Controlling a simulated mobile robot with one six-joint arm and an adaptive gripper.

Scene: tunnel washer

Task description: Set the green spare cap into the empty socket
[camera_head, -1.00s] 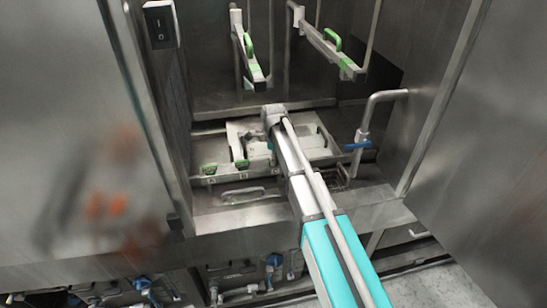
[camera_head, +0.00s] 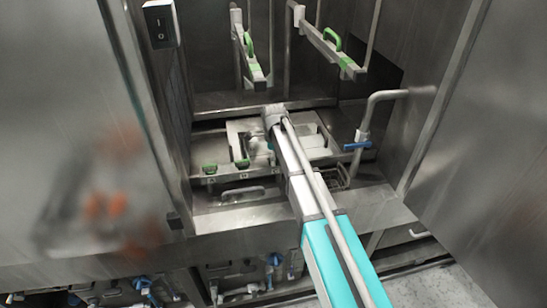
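Two small green caps sit on the front rail of the recessed unit inside the washer: a left green cap (camera_head: 209,168) and a right green cap (camera_head: 243,163). I cannot tell which is the spare one. The empty socket cannot be made out at this size. My arm reaches in from the lower right, and its wrist is over the recessed unit. My gripper (camera_head: 262,148) is just below the wrist, behind and to the right of the right cap, small and partly hidden. Its fingers and anything between them cannot be made out.
A pipe with a blue lever (camera_head: 357,145) stands at the right. A metal handle (camera_head: 243,193) is on the front, and a wire basket (camera_head: 335,178) is right of my arm. Steel panels flank the opening.

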